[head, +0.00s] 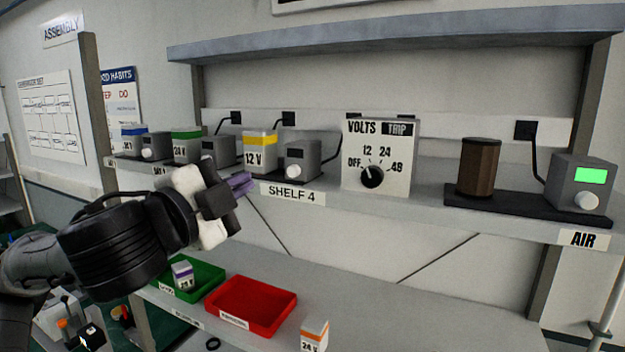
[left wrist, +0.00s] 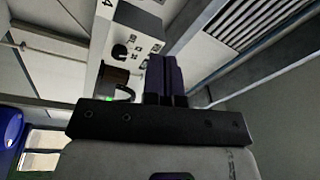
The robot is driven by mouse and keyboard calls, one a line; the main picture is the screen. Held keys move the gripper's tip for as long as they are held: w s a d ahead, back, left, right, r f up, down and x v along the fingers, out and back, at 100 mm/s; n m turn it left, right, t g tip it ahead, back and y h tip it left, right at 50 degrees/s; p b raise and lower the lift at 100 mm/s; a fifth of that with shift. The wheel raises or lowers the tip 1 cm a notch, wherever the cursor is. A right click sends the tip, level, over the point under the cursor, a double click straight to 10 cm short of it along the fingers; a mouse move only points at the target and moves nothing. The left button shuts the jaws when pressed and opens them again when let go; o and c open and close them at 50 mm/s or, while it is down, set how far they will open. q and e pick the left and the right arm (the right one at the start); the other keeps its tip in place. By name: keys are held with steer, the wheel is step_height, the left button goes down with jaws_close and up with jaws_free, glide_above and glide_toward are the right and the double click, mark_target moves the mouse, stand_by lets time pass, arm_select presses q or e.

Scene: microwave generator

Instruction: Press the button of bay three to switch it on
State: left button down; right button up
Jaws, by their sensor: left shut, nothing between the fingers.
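Three grey units with a white round button and a dark screen stand on the shelf: a left one (head: 155,147), a middle one (head: 222,152) partly behind my gripper, and a third one (head: 304,157) beside the yellow 12 V block (head: 260,150). The third unit's button (head: 295,171) is in plain sight. The bay labels are too small or hidden, so I cannot read which is bay three. My left gripper (head: 240,184) is shut and empty, just in front of the shelf edge, left of and below the third unit's button, apart from it. Its fingers (left wrist: 165,80) show in the left wrist view. My right gripper is out of view.
A VOLTS/TRIP dial panel (head: 379,158) stands right of the third unit. Further right are a brown cylinder (head: 478,167) and the AIR unit (head: 583,183) with a lit green screen. Below are green (head: 205,284) and red (head: 252,303) trays and an orange-topped 24 V block (head: 314,337).

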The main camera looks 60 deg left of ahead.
arm_select(q)
steer(key=m, duration=0.1)
steer(key=f+m+g, duration=0.1)
steer(key=a+f+m, duration=0.1)
steer(key=shift+s+g, duration=0.25)
steer(key=shift+g, duration=0.15)
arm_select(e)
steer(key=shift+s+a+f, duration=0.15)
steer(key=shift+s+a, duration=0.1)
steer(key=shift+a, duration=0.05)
arm_select(q)
steer(key=shift+w, duration=0.1)
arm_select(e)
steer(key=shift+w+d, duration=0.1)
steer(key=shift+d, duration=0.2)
arm_select(q)
steer(key=p, duration=0.5)
glide_toward(291, 172)
steer(key=x, duration=0.6)
steer(key=shift+w+r, duration=0.1)
steer(key=shift+w+a+p, duration=0.35)
steer(key=shift+w+p, duration=0.05)
steer(key=shift+w, duration=0.2)
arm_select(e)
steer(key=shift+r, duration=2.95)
